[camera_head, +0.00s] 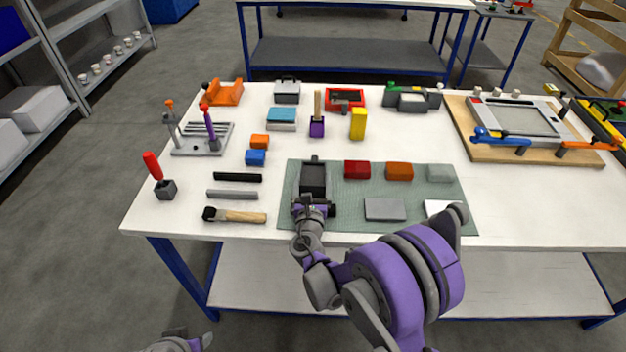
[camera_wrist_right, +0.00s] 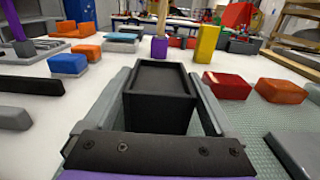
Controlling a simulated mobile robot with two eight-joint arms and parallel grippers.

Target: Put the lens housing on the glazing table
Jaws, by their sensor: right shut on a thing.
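A dark, box-shaped piece with a raised rim and a recessed top, likely the lens housing (camera_head: 313,180), is between the fingers of my right gripper (camera_head: 314,195). The wrist view shows the housing (camera_wrist_right: 160,78) upright, with a finger of the right gripper (camera_wrist_right: 160,95) along each side. It is over the green mat (camera_head: 345,218); I cannot tell whether it touches the mat. The white-topped table (camera_head: 520,215) under all this is likely the glazing table. Part of my left gripper (camera_head: 185,343) shows at the bottom edge, its fingers unclear.
Red (camera_head: 357,169), orange (camera_head: 399,171) and grey blocks lie right of the housing on the mat. A yellow block (camera_head: 358,124) stands behind. A clamped frame (camera_head: 520,120) sits on a board at right.

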